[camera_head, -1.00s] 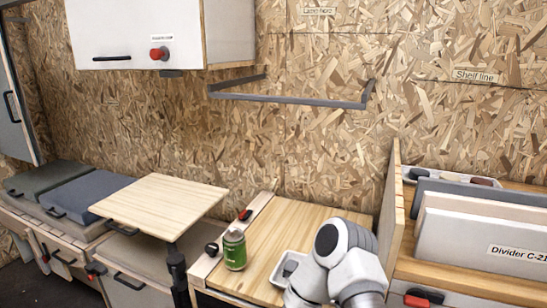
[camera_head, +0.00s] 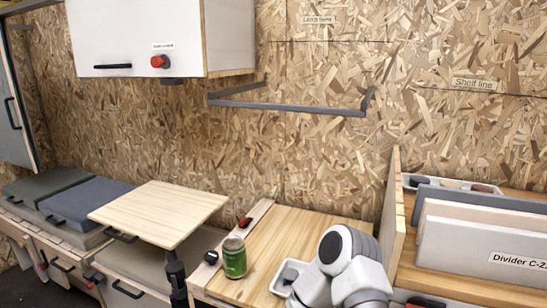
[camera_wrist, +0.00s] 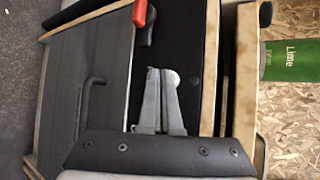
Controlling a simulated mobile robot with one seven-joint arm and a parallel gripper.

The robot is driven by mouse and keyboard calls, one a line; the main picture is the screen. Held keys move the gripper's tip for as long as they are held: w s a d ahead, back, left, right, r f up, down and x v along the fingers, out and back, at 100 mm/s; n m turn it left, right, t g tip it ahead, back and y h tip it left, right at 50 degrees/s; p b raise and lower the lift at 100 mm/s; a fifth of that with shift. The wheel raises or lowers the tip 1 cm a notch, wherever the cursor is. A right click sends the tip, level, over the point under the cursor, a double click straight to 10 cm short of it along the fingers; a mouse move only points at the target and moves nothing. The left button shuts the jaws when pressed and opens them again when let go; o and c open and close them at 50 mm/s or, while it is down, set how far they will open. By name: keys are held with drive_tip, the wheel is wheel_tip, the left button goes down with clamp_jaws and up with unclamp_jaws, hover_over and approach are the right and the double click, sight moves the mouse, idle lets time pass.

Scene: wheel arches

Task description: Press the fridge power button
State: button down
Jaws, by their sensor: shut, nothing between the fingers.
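My gripper (camera_wrist: 162,72) shows in the wrist view with its two grey fingers together and nothing between them. It is in front of a black strip with screws, beside a dark grey front panel (camera_wrist: 62,75) with a bar handle (camera_wrist: 85,105). A red-tipped dark latch or knob (camera_wrist: 140,14) is just beyond the fingertips. I cannot tell which part is the fridge power button, and no button face is clear. In the head view my white arm bends down over the counter's front edge, and my gripper is hidden below the frame.
A green can (camera_head: 234,258) stands on the wooden counter (camera_head: 285,232) next to a small white tray (camera_head: 287,276). A light wood tabletop (camera_head: 160,210) is to the left. Upright dividers (camera_head: 480,245) stand at right. A white wall cabinet (camera_head: 135,30) carries a red knob (camera_head: 158,62).

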idle(0.3)
drive_tip(key=shift+s+a, duration=0.25)
drive_tip(key=shift+s, duration=0.4)
drive_tip(key=s+a, duration=0.2)
drive_tip(key=s, duration=0.3)
drive_tip(key=shift+s+a, duration=0.15)
drive_tip(key=shift+s, duration=0.15)
